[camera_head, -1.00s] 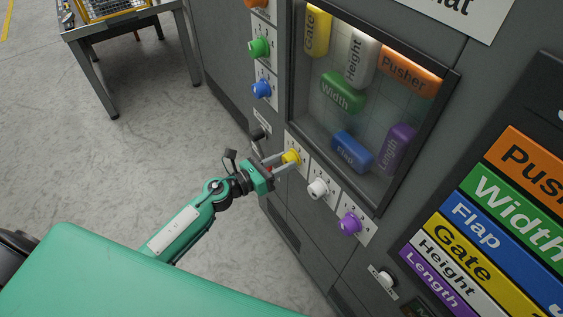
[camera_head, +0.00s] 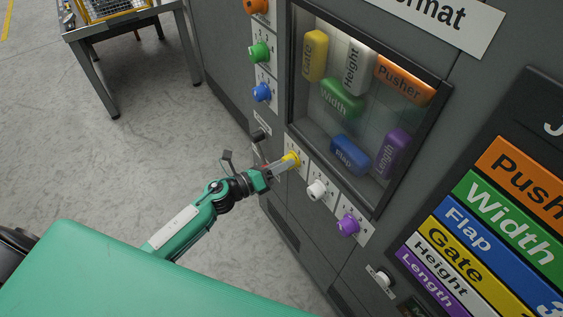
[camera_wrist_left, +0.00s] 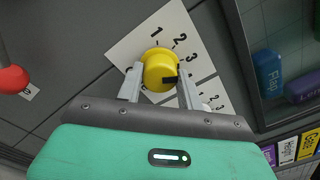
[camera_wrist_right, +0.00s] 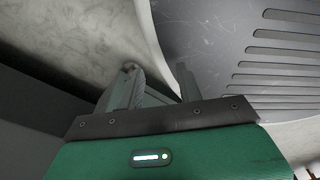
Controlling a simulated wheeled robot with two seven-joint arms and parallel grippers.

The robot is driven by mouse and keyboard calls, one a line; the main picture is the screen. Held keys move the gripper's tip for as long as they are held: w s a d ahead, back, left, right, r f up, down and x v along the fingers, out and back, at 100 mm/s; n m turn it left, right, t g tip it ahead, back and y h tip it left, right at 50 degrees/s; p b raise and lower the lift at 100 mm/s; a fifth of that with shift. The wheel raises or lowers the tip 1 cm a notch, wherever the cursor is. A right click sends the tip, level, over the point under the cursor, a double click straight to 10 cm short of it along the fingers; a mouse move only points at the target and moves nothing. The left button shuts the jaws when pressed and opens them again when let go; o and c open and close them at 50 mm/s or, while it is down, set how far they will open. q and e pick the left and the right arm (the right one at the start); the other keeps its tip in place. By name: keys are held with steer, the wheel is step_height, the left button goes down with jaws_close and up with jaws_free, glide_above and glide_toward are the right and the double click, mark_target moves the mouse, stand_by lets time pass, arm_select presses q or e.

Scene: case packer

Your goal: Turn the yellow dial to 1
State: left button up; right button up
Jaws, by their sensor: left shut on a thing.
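The yellow dial (camera_head: 291,160) sits on a white numbered plate on the grey machine front, below the window. My left gripper (camera_head: 284,162) is at the dial, its fingers on either side of it. In the left wrist view the yellow dial (camera_wrist_left: 158,62) is held between the two fingers of the left gripper (camera_wrist_left: 161,76). The plate shows the numbers 1, 2 and 3. A black mark on the dial lies at its lower right, near the right finger. My right gripper (camera_wrist_right: 157,82) shows only in the right wrist view, its fingers apart with nothing seen held.
The white dial (camera_head: 317,190) and purple dial (camera_head: 347,225) are close by, lower right. Green (camera_head: 260,52) and blue (camera_head: 262,92) dials are above left. A red knob (camera_wrist_left: 12,79) is left in the left wrist view. A table (camera_head: 117,27) stands back left.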

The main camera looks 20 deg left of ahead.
arm_select(q)
steer(key=shift+f+n+p, duration=0.2)
steer(key=shift+n+p, duration=3.1)
steer(key=shift+n, duration=5.8)
arm_select(e)
step_height(320, 180, up, 6)
steer(key=s, duration=0.2)
steer(key=shift+s+d+f, duration=0.2)
steer(key=shift+s+d, duration=0.2)
steer(key=shift+d, duration=0.05)
arm_select(q)
steer(key=o, duration=1)
